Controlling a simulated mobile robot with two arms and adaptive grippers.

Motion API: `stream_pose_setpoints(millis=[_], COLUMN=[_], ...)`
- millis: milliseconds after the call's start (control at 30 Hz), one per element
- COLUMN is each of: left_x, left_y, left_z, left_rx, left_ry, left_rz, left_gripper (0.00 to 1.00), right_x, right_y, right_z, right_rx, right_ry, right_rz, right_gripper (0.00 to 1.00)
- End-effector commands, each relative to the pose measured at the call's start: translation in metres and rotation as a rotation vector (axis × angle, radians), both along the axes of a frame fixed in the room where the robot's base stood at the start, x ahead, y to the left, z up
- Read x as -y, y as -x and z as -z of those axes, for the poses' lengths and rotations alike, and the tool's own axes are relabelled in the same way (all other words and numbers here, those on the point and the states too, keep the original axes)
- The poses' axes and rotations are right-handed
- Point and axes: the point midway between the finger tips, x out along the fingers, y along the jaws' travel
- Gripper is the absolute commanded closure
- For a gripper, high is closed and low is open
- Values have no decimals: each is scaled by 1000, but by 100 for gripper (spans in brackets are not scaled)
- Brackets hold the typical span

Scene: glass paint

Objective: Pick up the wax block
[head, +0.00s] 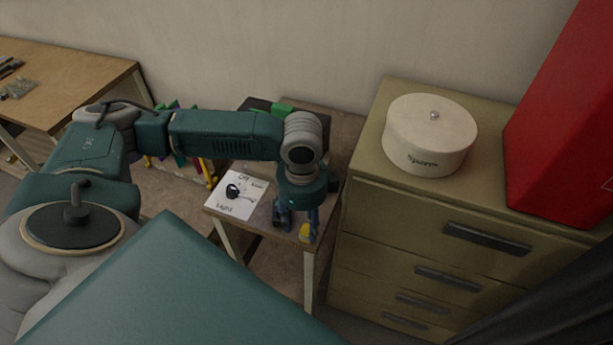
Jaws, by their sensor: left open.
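My left gripper (296,221) points down over the front right part of a small wooden table (262,222). Its two fingers are apart. A small yellow piece (305,232) shows right by the finger on the right, at the table's front corner. It may be the wax block, but it is too small and partly covered to be sure. I cannot tell whether the finger touches it. My right gripper is not in view.
A white sheet with print and a dark round item (233,191) lies left of the gripper. A drawer cabinet (370,200) stands close on the right, bearing a round cream box (428,142) and a tall red object (560,130). A wooden desk (75,75) stands far left.

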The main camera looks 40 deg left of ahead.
Motion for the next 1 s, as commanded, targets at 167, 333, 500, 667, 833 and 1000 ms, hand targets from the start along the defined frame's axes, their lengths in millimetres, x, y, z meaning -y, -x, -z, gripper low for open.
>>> stream_pose_setpoints(millis=[167, 333, 500, 667, 833, 1000], left_x=[3, 4, 4, 4, 4, 3], left_y=[-2, -2, -2, -3, -3, -3], left_z=[26, 39, 40, 39, 39, 39], left_rx=[-5, -1, 0, 0, 0, 0], left_ry=[-2, -1, 0, 0, 0, 0], left_rz=[-1, 0, 0, 0, 0, -1], left_gripper=[56, 56, 56, 82, 100, 100], right_x=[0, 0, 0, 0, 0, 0], right_y=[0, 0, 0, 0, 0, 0], right_z=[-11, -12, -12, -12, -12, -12], right_rx=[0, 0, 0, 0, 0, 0], right_ry=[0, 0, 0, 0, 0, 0], right_rz=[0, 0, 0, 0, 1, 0], right_gripper=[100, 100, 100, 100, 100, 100])
